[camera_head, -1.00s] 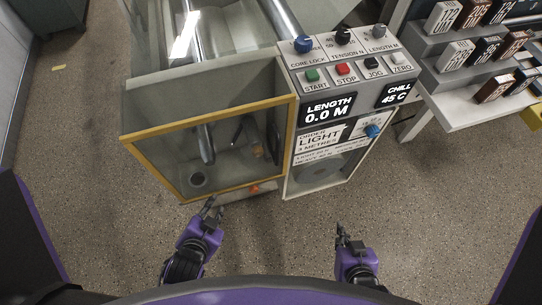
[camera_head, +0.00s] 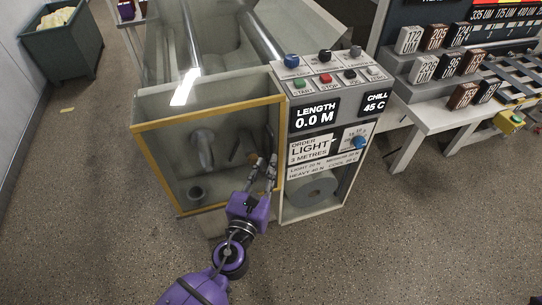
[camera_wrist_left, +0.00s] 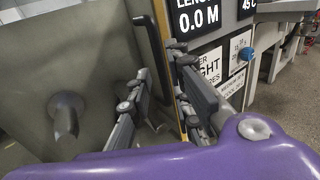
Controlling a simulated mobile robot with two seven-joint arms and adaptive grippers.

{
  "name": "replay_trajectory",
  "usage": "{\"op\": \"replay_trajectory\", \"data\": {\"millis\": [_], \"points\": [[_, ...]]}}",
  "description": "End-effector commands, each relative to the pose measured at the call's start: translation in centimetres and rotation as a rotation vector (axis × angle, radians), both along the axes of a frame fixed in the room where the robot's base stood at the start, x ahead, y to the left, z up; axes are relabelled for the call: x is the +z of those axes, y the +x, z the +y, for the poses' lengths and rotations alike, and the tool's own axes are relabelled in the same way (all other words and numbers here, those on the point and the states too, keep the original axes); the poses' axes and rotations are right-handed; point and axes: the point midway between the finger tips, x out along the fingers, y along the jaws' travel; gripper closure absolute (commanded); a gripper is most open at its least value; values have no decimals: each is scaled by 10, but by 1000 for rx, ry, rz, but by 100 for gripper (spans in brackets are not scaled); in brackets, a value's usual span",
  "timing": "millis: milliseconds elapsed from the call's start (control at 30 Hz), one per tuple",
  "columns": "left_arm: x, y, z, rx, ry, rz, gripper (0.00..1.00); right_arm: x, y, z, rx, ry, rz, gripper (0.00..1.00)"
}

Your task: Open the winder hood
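The winder hood (camera_head: 158,205) is a clear panel in a yellow frame on the front of the grey winder, left of the control panel. It appears shut. My left gripper (camera_head: 266,168) is at the hood's right edge, fingers pointing away from me. In the left wrist view its fingers (camera_wrist_left: 165,95) are apart, one on each side of a dark bar handle (camera_wrist_left: 152,40) and the yellow frame edge (camera_wrist_left: 166,65). I cannot tell whether either finger touches the handle.
The control panel (camera_head: 330,90), with buttons, knobs and a 0.0 M length display, stands close to the right of the gripper. A table (camera_head: 428,112) with labelled blocks is at right. The floor in front is clear.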

Motion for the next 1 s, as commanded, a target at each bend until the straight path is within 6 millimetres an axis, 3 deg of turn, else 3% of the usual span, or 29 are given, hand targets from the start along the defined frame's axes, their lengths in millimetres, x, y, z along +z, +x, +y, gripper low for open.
{"op": "replay_trajectory", "data": {"millis": [200,400,733,900,1000], "points": [[3,37,-10,0,-4,-2,81,7,9,2,0,3,-17,100],[1,57,-16,1,-5,1,81,4,6,2,1,4,-10,100],[0,61,-17,1,-6,3,81,-1,-5,0,-2,1,12,100],[1,61,-17,1,-6,3,100,0,-6,-1,0,0,11,100],[1,61,-17,1,-6,3,100,1,-4,0,0,0,7,100]]}}
